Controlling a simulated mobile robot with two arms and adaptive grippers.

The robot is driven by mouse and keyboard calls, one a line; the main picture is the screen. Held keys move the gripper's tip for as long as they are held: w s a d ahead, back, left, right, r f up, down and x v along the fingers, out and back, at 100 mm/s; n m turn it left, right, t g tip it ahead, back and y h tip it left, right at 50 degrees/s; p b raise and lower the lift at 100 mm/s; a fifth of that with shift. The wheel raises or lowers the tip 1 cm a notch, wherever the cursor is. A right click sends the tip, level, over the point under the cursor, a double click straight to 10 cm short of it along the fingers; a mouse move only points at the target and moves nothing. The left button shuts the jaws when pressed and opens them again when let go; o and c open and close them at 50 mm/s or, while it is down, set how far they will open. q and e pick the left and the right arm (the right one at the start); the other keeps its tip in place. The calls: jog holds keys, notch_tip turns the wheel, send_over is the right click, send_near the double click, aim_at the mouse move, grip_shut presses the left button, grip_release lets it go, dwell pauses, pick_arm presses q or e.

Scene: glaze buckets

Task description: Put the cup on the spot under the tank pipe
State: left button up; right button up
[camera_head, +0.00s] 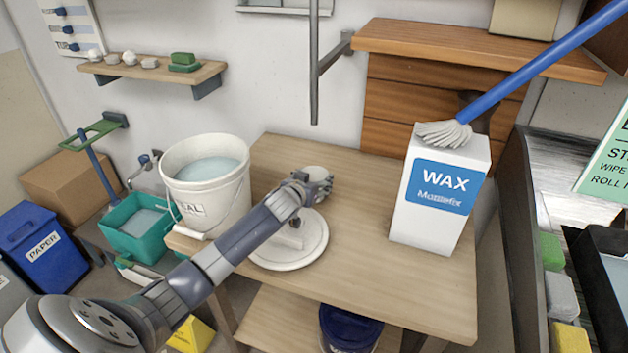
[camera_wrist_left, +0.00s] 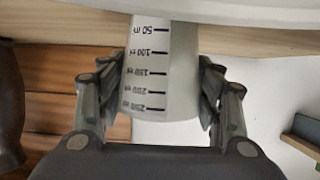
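The white cup (camera_head: 317,172) is at the end of my left arm, past the round white disc (camera_head: 262,254) on the table. In the wrist view, the cup (camera_wrist_left: 165,75) has dark measuring marks and sits between the fingers of my left gripper (camera_wrist_left: 164,105), which look closed on its sides. In the head view, the left gripper (camera_head: 312,186) hides the cup's lower part, so I cannot tell its height above the table. A thin grey vertical pipe (camera_head: 314,70) ends behind and above the cup. No tank or marked spot is clear. My right gripper is out of view.
A white bucket (camera_head: 205,200) of pale liquid stands left on the wooden table (camera_head: 365,215). A tall WAX carton (camera_head: 436,195) stands right, with a blue-handled mop (camera_head: 530,70) above it. The table between disc and carton is clear.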

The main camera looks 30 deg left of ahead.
pick_arm(q)
jog(key=o, duration=0.3)
jog(key=shift+o, duration=0.2)
jog(key=shift+r, duration=0.3)
jog(key=shift+s+d, duration=0.15)
jog(key=shift+s, duration=0.35)
jog(key=v, duration=1)
jog(key=shift+s+b, duration=0.1)
jog(key=shift+b, duration=0.25)
jog(key=shift+s+r, duration=0.25)
jog(key=shift+s, duration=0.1)
